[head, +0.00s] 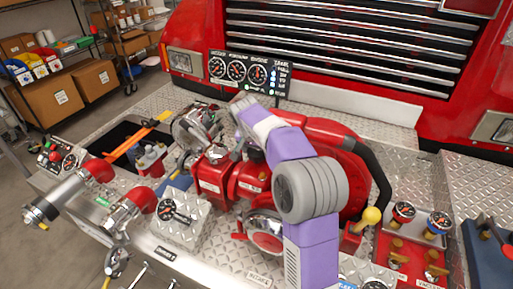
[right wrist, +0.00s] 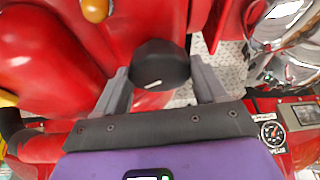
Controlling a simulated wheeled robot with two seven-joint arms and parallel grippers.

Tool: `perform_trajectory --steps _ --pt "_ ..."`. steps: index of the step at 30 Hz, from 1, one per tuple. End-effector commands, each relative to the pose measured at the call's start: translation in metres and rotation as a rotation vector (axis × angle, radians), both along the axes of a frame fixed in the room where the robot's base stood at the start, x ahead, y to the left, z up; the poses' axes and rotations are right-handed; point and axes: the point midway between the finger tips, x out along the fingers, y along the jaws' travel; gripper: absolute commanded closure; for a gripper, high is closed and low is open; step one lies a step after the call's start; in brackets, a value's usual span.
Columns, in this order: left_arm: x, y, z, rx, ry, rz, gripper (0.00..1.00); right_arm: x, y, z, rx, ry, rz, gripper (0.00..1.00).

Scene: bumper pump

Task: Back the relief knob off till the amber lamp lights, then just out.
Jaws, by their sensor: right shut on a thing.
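The relief knob (right wrist: 165,66) is black and round with a white pointer mark. It sits between the two grey fingers of my right gripper (right wrist: 160,72) in the right wrist view, with red pump casing around it. My right gripper is shut on it. In the head view my purple right arm reaches over the red pump (head: 333,140), and the knob cannot be made out there. A gauge panel (head: 247,73) stands behind the pump with small blue and green lights; I cannot make out a lit amber lamp. My left gripper is not seen.
Red-capped pipe outlets (head: 128,205) and a box with a gauge (head: 180,222) stand left of the pump. A yellow ball-topped lever (head: 371,216) and a red valve panel (head: 398,240) are at the right. Shelves with boxes (head: 55,98) stand far left.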

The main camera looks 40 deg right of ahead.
Motion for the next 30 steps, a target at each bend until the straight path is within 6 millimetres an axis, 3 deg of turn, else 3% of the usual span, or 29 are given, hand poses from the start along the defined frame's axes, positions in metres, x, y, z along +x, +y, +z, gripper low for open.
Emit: perform_trajectory --steps 12,13,17,26,30 --pt "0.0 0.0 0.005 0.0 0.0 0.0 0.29 0.0 0.0 0.001 -0.002 -0.002 -0.057 0.59" --pt "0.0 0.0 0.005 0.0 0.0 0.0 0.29 0.001 0.0 0.001 -0.002 -0.002 -0.056 0.24" --pt "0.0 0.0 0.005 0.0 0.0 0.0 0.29 0.0 0.0 0.001 -0.001 -0.001 -0.056 0.05" --pt "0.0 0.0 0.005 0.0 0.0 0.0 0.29 0.0 0.0 0.002 -0.001 -0.001 -0.055 0.04" --pt "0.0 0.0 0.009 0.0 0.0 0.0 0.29 -0.002 0.005 0.016 -0.001 -0.003 -0.054 0.04"
